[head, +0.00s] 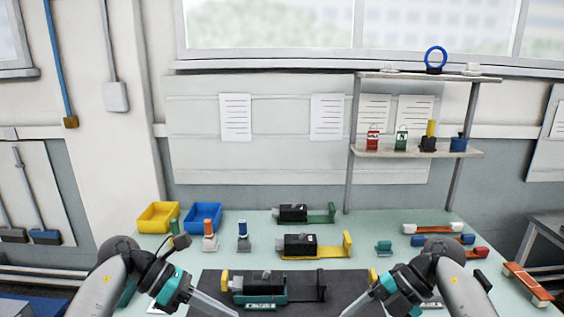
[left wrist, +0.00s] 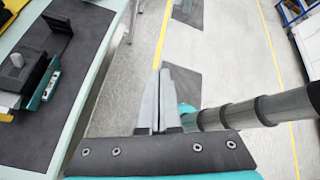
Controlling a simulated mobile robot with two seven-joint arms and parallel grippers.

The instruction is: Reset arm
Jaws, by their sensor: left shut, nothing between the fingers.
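My left gripper (head: 212,305) is low at the front of the table, beside the dark mat. In the left wrist view its two fingers (left wrist: 160,98) are closed together with nothing between them, over the floor beyond the table edge. My right gripper (head: 358,306) is at the front right of the mat; its fingertips run toward the picture's bottom edge and their opening is unclear. A black breaker in a teal holder (head: 262,297) lies on the dark mat (head: 340,284) between the grippers. Neither gripper is seen touching it.
Behind the mat are a breaker in a yellow holder (head: 318,251) and one in a green holder (head: 318,216). A yellow bin (head: 158,217) and a blue bin (head: 203,217) stand back left. A shelf (head: 415,151) rises back right. The floor (left wrist: 225,75) beside the table is open.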

